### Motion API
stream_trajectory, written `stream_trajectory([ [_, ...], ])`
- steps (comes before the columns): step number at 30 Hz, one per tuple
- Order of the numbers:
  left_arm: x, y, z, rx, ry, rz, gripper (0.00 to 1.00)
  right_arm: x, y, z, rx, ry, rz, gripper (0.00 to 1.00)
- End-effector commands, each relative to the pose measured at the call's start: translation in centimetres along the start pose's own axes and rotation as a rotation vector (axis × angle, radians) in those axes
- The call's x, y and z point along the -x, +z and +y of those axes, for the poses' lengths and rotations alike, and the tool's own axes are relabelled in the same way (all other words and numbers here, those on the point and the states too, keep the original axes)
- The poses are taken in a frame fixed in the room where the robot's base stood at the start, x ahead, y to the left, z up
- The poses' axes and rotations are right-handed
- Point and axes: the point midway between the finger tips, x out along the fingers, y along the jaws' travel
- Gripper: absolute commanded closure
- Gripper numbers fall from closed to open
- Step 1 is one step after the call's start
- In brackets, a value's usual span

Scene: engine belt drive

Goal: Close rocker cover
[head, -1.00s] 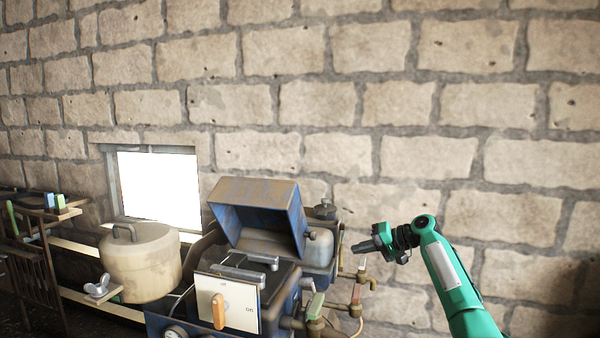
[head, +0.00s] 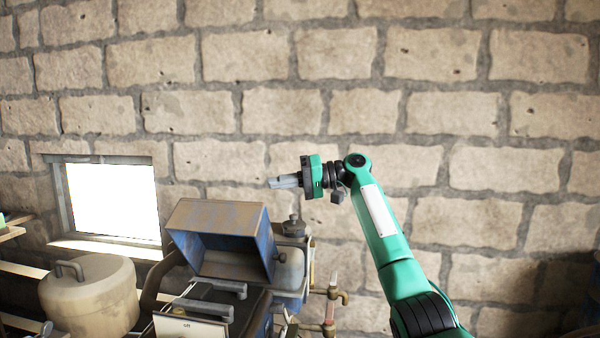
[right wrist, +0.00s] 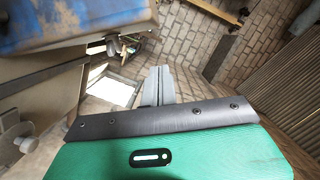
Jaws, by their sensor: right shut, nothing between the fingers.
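The rocker cover (head: 218,216) is a worn blue-and-brown box-shaped lid on top of the engine. It stands tilted up and open, its hollow side facing front and right. In the right wrist view, a worn blue surface that looks like the cover (right wrist: 70,22) fills the upper left. My right gripper (head: 270,183) is shut and empty, up in the air just right of and above the cover, apart from it, pointing left. Its closed fingers also show in the right wrist view (right wrist: 158,84). My left gripper is not in view.
A beige lidded pot (head: 88,298) stands left of the engine. Pipes and a brass tap (head: 332,294) stick out at the engine's right. A stone wall with a bright window (head: 112,200) is behind. The air above the cover is free.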

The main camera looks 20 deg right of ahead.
Motion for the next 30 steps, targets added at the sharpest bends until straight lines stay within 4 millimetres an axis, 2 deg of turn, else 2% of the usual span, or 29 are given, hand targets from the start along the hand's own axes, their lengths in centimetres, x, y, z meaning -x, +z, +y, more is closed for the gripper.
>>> stream_trajectory([
  [1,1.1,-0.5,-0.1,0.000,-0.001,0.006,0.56,-1.2,-0.2,-0.4,-0.002,0.000,-0.002,1.00],
  [2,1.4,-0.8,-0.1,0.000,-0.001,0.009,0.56,-1.9,-0.2,-0.4,-0.003,0.000,-0.003,1.00],
  [7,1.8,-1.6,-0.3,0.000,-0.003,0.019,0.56,-2.0,1.7,0.1,-0.001,0.003,0.000,1.00],
  [15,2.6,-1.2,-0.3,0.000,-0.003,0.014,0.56,-2.5,3.5,0.0,-0.001,0.001,0.001,1.00],
  [30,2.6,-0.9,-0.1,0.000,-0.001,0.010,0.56,-2.6,3.9,0.1,0.000,0.002,0.001,1.00],
])
